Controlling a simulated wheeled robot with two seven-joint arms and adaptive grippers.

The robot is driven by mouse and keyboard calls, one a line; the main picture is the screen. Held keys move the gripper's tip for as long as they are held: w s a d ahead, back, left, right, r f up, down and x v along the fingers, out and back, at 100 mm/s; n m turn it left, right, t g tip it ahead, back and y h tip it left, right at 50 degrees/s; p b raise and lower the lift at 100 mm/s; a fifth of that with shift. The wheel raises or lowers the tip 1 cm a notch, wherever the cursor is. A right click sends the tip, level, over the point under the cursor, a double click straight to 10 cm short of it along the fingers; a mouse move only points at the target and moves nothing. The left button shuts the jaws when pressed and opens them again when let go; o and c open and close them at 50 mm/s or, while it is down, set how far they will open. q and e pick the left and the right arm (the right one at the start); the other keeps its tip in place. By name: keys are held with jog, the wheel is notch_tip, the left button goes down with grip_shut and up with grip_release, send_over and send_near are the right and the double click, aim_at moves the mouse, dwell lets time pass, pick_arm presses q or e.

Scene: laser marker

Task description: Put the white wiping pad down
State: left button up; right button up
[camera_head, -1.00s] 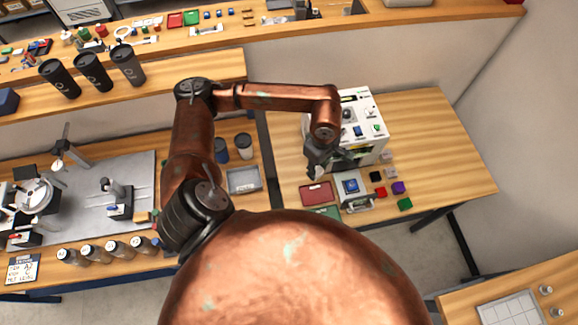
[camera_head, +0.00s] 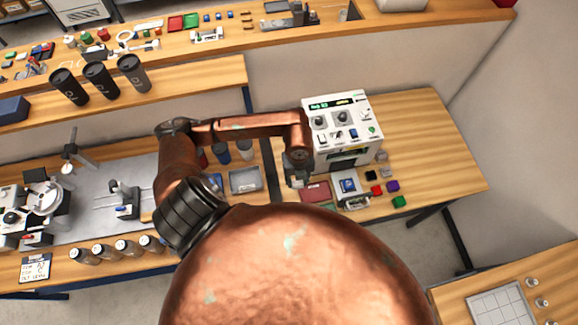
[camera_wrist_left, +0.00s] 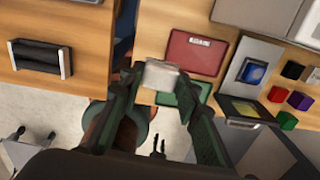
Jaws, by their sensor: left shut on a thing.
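The white wiping pad (camera_wrist_left: 165,76) shows in the left wrist view between the fingertips of my left gripper (camera_wrist_left: 160,80). The gripper is shut on it, with one dark green finger on either side. A red tray (camera_wrist_left: 194,53) and a green tray (camera_wrist_left: 190,92) lie just beyond the pad and to its right. In the head view my left gripper (camera_head: 299,175) hangs by the left front of the white laser marker (camera_head: 340,125), close to the red tray (camera_head: 316,192). The pad is not clear there. My right gripper is out of view.
A blue square piece (camera_head: 348,185) sits on the marker's front platform. Small coloured cubes (camera_head: 392,187) stand to its right. A grey tray (camera_head: 245,180) and dark cups (camera_head: 221,152) lie to the left. The table's right side is clear.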

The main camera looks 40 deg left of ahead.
pick_arm(q)
jog(key=n, duration=0.3)
jog(key=s+n, duration=0.1)
jog(key=shift+s+a+f+p, duration=0.1)
jog(key=shift+a+f+p, duration=0.05)
jog(key=shift+a+p, duration=0.2)
jog(key=shift+a+n, duration=0.15)
jog(key=shift+n, duration=0.35)
jog(key=w+a+f+p, duration=0.2)
jog(key=w+a+f, duration=0.7)
jog(key=shift+p, duration=0.35)
jog(key=shift+w+a+f, duration=0.3)
jog(key=shift+w+f, duration=0.05)
jog(key=shift+f, duration=0.1)
notch_tip(320, 180, down, 3)
jog(key=shift+w+r+p, duration=0.1)
jog(key=shift+p, duration=0.5)
jog(key=shift+f, duration=0.2)
